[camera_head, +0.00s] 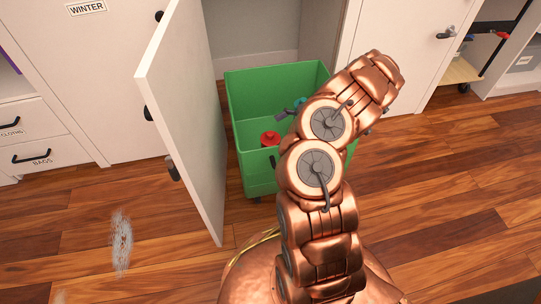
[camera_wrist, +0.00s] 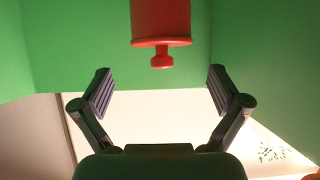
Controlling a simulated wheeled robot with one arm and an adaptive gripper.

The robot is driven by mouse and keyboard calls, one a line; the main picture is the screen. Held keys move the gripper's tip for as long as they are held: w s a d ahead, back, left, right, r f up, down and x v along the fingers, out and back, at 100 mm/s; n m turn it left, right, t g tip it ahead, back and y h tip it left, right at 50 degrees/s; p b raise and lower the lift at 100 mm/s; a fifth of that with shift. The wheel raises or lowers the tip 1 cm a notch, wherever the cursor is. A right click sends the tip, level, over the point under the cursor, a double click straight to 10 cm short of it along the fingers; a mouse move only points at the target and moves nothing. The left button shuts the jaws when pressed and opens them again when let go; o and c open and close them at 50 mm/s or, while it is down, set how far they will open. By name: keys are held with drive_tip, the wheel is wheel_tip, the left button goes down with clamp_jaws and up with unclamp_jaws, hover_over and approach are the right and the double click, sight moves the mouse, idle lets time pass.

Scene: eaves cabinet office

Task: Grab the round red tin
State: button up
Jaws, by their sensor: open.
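The round red tin (camera_head: 270,138) with a small knob on its lid is inside the green bin (camera_head: 248,88) in the head view. In the wrist view the tin (camera_wrist: 160,18) hangs from the top edge of the picture, its knob pointing toward my gripper. My gripper (camera_wrist: 160,85) is open and empty, with its fingers spread to both sides below the knob. The tin is ahead of the fingertips, not between them. In the head view my arm covers the right part of the bin, and the gripper is mostly hidden.
An open white cabinet door (camera_head: 185,110) stands left of the bin. The wooden floor (camera_head: 160,240) in front is mostly clear.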

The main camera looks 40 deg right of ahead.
sight(270, 133)
drive_tip(key=shift+b+x, duration=0.75)
drive_tip(key=shift+x, duration=1.55)
drive_tip(key=shift+s+r, duration=0.1)
drive_tip(key=shift+s, duration=0.05)
drive_tip(key=shift+a, duration=0.1)
drive_tip(key=c, duration=1.8)
